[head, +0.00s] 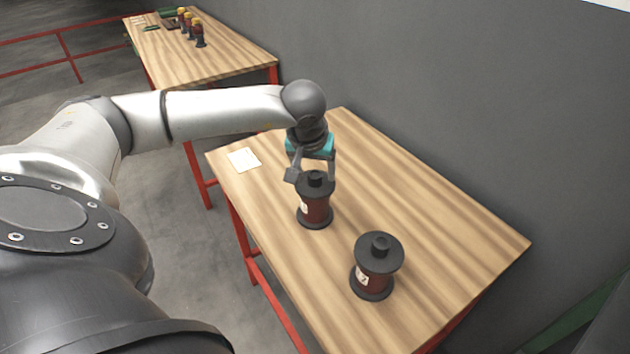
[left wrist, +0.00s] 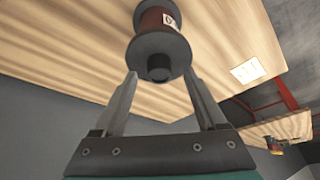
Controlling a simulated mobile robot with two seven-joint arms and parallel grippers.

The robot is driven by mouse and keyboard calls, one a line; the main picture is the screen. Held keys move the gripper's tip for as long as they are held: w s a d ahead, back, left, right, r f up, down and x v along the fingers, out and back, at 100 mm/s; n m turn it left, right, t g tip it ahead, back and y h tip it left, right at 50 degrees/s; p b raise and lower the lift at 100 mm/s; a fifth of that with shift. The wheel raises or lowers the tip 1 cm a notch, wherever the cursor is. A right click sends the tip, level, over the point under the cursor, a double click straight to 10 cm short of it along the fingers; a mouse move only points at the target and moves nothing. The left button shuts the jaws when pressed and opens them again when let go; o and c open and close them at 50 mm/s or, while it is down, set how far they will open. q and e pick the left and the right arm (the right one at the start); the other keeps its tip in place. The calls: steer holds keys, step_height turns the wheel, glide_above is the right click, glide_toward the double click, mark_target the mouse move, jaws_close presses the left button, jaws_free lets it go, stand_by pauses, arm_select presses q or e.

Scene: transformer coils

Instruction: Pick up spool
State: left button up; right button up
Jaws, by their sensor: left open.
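Two spools with black flanges and dark red windings stand upright on the wooden table. The farther spool (head: 315,208) is under my left gripper; the nearer spool (head: 375,268) stands apart from it, toward the front right. My left gripper (head: 312,178) is open, its fingers close to the top knob of the farther spool. In the left wrist view a spool (left wrist: 160,42) lies ahead of the open fingers (left wrist: 160,82), its black knob pointing between them. Whether the fingers touch it I cannot tell. My right gripper is not in view.
The wooden table (head: 440,235) has red legs and a grey wall along its right side. A white paper (head: 243,160) lies at its left edge. A second table (head: 215,62) behind holds several small coils (head: 198,35). Red railing (head: 62,42) stands at the far left.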

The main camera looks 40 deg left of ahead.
arm_select(q)
steer(key=shift+f, duration=0.2)
jaws_close()
stand_by(0.5)
steer(key=shift+w+r, duration=0.1)
stand_by(0.7)
